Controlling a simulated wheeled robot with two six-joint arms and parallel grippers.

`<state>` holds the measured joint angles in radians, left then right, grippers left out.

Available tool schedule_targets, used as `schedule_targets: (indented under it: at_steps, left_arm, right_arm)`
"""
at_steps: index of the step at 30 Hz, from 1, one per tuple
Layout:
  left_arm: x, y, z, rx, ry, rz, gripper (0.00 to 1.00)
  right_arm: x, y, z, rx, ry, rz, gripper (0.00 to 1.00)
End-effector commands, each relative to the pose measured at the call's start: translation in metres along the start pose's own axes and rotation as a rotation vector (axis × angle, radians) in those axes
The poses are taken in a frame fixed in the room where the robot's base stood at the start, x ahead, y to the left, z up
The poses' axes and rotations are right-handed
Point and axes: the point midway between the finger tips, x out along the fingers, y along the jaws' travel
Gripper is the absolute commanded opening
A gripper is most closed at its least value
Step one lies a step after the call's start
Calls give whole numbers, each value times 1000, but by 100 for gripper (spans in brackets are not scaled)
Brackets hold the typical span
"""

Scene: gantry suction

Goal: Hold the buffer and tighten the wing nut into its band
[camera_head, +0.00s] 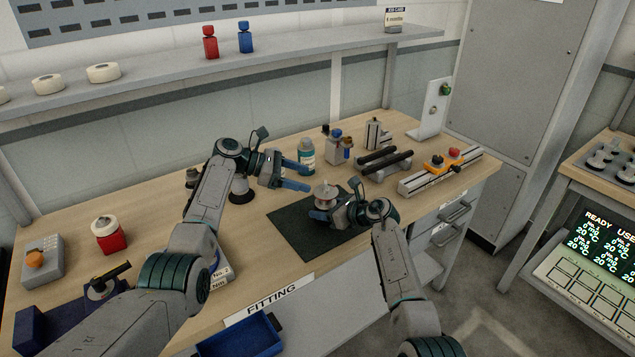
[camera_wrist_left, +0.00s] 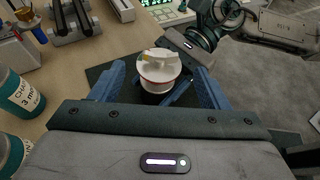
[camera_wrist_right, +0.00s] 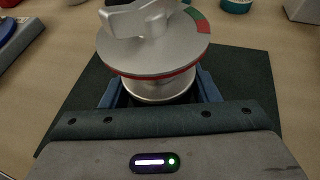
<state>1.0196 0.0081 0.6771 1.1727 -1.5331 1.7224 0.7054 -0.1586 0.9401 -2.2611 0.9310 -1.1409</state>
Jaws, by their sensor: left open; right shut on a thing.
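The buffer (camera_head: 325,192) is a small upright metal cylinder with a red-edged disc on top, standing over the dark mat (camera_head: 290,222). The silver wing nut (camera_wrist_right: 140,20) sits on the disc. A green and red band (camera_wrist_right: 200,20) marks the disc's far right in the right wrist view; yellow shows in the left wrist view (camera_wrist_left: 147,56). My right gripper (camera_wrist_right: 158,92) is shut on the buffer's body, below the disc. My left gripper (camera_head: 305,176) is open and empty, up and left of the buffer, apart from it. Its fingers frame the buffer in the left wrist view (camera_wrist_left: 160,78).
A teal-labelled bottle (camera_head: 306,154) stands close behind my left gripper. A blue tray (camera_head: 240,338) lies at the front. The left bench area has some clear wood.

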Motion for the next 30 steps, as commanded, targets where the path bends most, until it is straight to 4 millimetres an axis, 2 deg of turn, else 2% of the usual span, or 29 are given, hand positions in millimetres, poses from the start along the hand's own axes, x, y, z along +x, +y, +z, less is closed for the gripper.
schedule_targets:
  at_steps: [1,4,11,23,26,30]
  left_arm:
    - [-11,0,0,1,1,2,69]
    - [-27,0,0,0,1,2,69]
    - [-43,0,0,0,0,0,69]
    - [-40,0,4,3,22,-7,69]
    - [-33,0,13,9,87,-22,69]
    - [-20,1,33,19,258,-48,69]
  right_arm:
    - [0,0,0,0,-1,0,5]
    - [0,0,0,0,-1,0,5]
    - [0,0,0,0,-1,0,5]
    - [0,0,0,0,-1,0,5]
    - [0,0,1,0,-1,1,5]
    - [0,0,1,0,-1,1,5]
